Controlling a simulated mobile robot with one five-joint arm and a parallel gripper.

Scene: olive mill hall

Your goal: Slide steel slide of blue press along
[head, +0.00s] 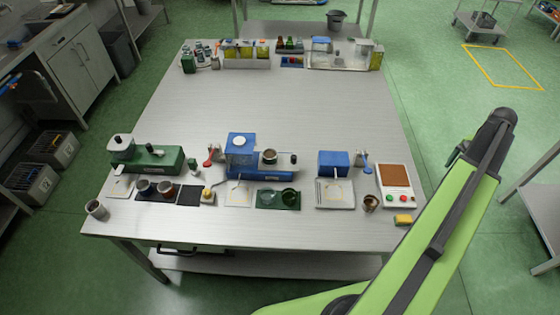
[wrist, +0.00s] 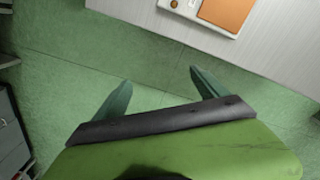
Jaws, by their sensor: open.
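The blue press (head: 241,155) stands near the front middle of the steel table in the head view. It has a blue tower with a pale round top and a low blue body to the right. A grey metal part (head: 292,160) shows at its right end; I cannot tell for sure whether this is the steel slide. A round cup-like part sits on the low body. My gripper (wrist: 160,90) shows in the wrist view, fingers spread and empty, over green floor beside the table edge. It is well away from the press. The head view shows only my arm at the right.
A green press (head: 155,158) stands to the left and a blue box (head: 333,163) to the right. A panel with a brown top (head: 395,176) and a yellow block (head: 403,219) lie near the right edge. Bottles and trays line the back. The table's middle is clear.

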